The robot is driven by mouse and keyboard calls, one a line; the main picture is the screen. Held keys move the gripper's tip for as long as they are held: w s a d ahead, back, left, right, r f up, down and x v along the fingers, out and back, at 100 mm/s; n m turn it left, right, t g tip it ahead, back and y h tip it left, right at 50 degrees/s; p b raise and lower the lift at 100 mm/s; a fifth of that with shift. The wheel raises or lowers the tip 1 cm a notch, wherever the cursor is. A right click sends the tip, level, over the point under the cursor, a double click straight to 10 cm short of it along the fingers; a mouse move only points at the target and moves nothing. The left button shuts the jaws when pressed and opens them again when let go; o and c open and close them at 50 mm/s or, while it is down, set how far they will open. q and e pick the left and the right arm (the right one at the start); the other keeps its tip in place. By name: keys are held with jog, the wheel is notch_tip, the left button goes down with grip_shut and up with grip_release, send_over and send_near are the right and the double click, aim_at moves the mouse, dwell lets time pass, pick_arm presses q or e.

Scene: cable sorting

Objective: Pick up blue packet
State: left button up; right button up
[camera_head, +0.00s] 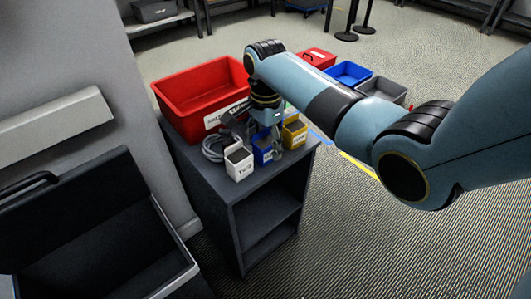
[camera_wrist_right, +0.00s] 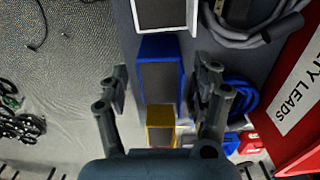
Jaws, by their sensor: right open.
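The blue packet (camera_head: 262,156) stands on the dark cabinet top, between the white packet (camera_head: 239,163) and the yellow packet (camera_head: 294,134). In the right wrist view the blue packet (camera_wrist_right: 160,75) lies between the two fingers of my right gripper (camera_wrist_right: 163,82). My right gripper (camera_head: 277,132) is open and points down at the blue packet, partly hiding it in the head view. I cannot tell whether the fingers touch it. My left gripper is not in view.
A red bin (camera_head: 190,95) stands behind the packets, with grey cables (camera_head: 214,147) in front of it. Blue cable (camera_wrist_right: 240,95) lies beside the right finger. The dark cabinet (camera_head: 238,202) has open shelves. Red, blue and grey bins stand beyond my arm.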

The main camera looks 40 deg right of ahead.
notch_tip(320, 180, down, 2)
jog(key=shift+f+b, duration=0.2)
jog(key=shift+b, duration=0.1)
jog(key=shift+r, duration=0.1)
jog(key=c, duration=0.9)
jog(key=shift+r, duration=0.1)
